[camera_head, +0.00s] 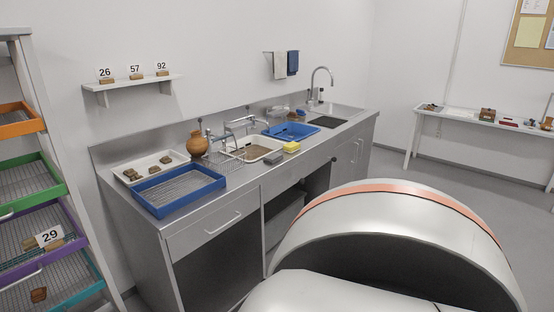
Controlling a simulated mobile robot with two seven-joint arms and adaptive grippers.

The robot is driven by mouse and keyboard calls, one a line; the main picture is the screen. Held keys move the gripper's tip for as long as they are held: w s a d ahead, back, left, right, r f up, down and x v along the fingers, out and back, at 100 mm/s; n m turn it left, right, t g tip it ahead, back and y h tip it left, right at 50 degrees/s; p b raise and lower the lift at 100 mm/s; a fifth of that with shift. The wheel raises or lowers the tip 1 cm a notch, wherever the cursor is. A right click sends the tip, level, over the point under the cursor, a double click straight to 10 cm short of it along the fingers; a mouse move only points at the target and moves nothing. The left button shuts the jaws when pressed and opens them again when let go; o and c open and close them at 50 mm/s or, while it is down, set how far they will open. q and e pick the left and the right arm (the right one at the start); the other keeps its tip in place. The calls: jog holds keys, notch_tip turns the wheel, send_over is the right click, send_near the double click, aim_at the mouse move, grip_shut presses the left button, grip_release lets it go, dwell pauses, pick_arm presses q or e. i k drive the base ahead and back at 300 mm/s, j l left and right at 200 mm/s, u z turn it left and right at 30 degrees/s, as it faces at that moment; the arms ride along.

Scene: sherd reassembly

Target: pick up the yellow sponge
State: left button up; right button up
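The yellow sponge (292,147) is a small block on the steel counter, near its front edge. It lies just right of a grey block (273,158) and in front of the blue basin. Its top and front show clearly and nothing touches it from above. Neither of my grippers is in the picture. The large silver and orange rounded shape low in the view appears to be part of my own body.
The counter holds a blue mesh tray (181,190), a white tray with sherds (127,169), a clay jar (197,144), a white basin (268,141) and a blue basin (288,133). A coloured rack stands left, a side table (460,117) right. Floor between is clear.

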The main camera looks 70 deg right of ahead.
aim_at(292, 147)
jog(key=z, duration=2.3)
jog(key=i+l, duration=0.15)
jog(key=i, duration=0.35)
jog(key=i+l, duration=0.15)
jog(key=i, duration=0.35)
jog(key=i+l+u, duration=0.1)
jog(key=i, duration=0.35)
jog(key=i+l, duration=0.25)
jog(key=i, duration=0.25)
jog(key=i+l, duration=0.2)
jog(key=i, duration=0.3)
